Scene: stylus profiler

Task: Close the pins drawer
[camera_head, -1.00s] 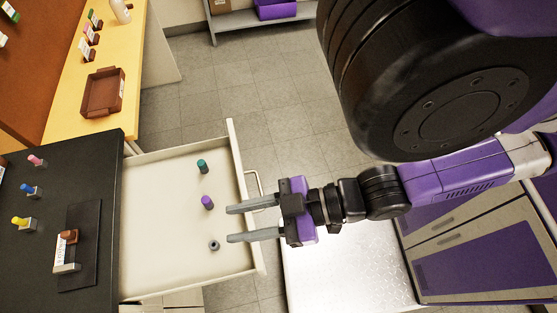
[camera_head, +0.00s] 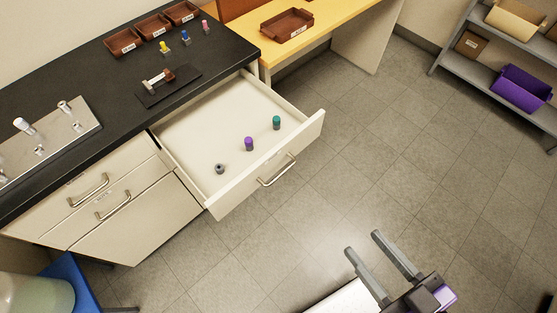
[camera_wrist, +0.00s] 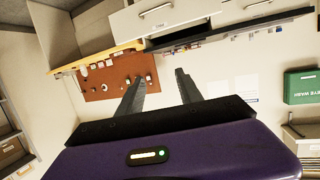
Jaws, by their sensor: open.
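The pins drawer (camera_head: 225,125) is pulled out of the black-topped bench, with its front panel (camera_head: 300,143) and bar handle (camera_head: 277,169) facing the lower right. Inside are a purple pin (camera_head: 249,143), a teal pin (camera_head: 276,122) and a small grey piece (camera_head: 220,168). My gripper (camera_head: 362,246) is open and empty. In the head view it is at the lower right, over the floor and apart from the drawer front. In the wrist view the two fingers (camera_wrist: 157,85) are spread with nothing between them.
The black bench top (camera_head: 100,70) holds brown trays (camera_head: 155,27), coloured pins and a metal plate (camera_head: 50,140). Two shut drawers with handles (camera_head: 113,206) are left of the open one. A blue stool (camera_head: 75,285) stands at lower left. Floor in front of the drawer is clear.

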